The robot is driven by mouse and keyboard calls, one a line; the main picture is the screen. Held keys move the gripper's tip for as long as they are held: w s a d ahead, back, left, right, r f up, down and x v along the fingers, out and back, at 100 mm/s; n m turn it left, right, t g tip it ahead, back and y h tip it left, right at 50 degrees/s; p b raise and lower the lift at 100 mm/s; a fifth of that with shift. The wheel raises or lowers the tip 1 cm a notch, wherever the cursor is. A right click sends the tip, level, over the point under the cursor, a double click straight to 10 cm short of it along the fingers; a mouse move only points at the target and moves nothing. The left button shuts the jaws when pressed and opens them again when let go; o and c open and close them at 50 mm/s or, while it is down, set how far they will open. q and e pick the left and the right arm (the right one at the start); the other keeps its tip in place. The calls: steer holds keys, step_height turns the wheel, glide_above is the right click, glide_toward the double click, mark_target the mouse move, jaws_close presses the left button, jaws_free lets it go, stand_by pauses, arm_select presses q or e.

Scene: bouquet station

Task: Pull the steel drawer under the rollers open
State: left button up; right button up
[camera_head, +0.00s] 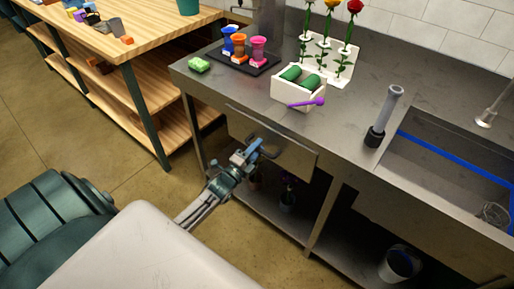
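The steel drawer (297,157) is set under the front of the steel counter, below the rollers. Its front panel looks about level with the counter front; I cannot tell whether it stands slightly out. The green rollers (300,76) lie in a white box (290,95) on the counter above it. My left gripper (256,150) is at the left half of the drawer front and hides the handle area. I cannot tell whether its fingers are around the handle or only beside it, nor whether they are open or shut. My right gripper is not in view.
A purple tool (307,102) lies against the white box. A dark tray (245,62) with colored cups, a green sponge (199,64) and a rose rack (335,65) are on the counter. A sink is at right. A lower shelf holds pots and a bucket (399,263). Floor before the drawer is clear.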

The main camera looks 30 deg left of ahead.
arm_select(q)
steer(key=shift+w, duration=0.1)
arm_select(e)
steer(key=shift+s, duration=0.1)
arm_select(q)
jaws_close()
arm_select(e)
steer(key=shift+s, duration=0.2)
